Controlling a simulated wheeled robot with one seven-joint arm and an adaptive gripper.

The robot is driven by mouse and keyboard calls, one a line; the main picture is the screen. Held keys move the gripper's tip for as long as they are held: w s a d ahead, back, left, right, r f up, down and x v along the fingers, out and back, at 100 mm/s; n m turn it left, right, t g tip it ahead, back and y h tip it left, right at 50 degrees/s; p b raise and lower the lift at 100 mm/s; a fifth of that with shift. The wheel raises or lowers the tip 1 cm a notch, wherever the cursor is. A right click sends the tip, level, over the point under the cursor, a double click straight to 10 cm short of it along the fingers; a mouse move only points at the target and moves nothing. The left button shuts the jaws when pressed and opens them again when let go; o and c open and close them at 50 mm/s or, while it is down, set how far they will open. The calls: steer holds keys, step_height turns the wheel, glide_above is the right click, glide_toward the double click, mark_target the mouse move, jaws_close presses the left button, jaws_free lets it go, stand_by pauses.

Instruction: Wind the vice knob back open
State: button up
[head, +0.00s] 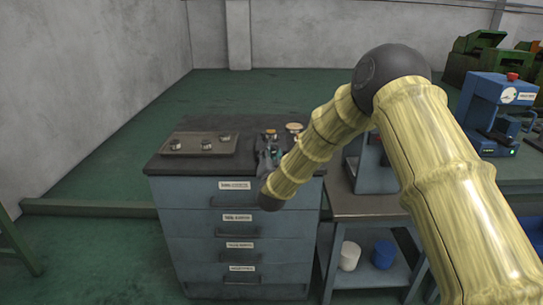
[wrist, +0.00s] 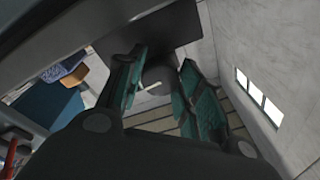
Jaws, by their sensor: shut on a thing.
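My gripper (head: 268,157) is at the right end of the top of a grey drawer cabinet, partly hidden behind my arm. In the wrist view its two teal-padded fingers (wrist: 163,88) stand on either side of a dark rounded piece (wrist: 160,74), which seems to be the vice knob, with a small pale bar in front of it. The fingers are closed on it. The vice body is too dark and covered to make out in either view.
A tray (head: 185,151) with several small metal pieces lies on the left of the cabinet top (head: 240,170). A tan disc (head: 294,127) is behind my gripper. A bench (head: 360,207) with a machine stands at right, with white and blue containers below. Green floor is clear behind.

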steer(key=shift+f, duration=0.15)
steer(key=o, duration=1)
steer(key=shift+o, duration=0.2)
steer(key=s+f, duration=0.1)
steer(key=s, duration=1.1)
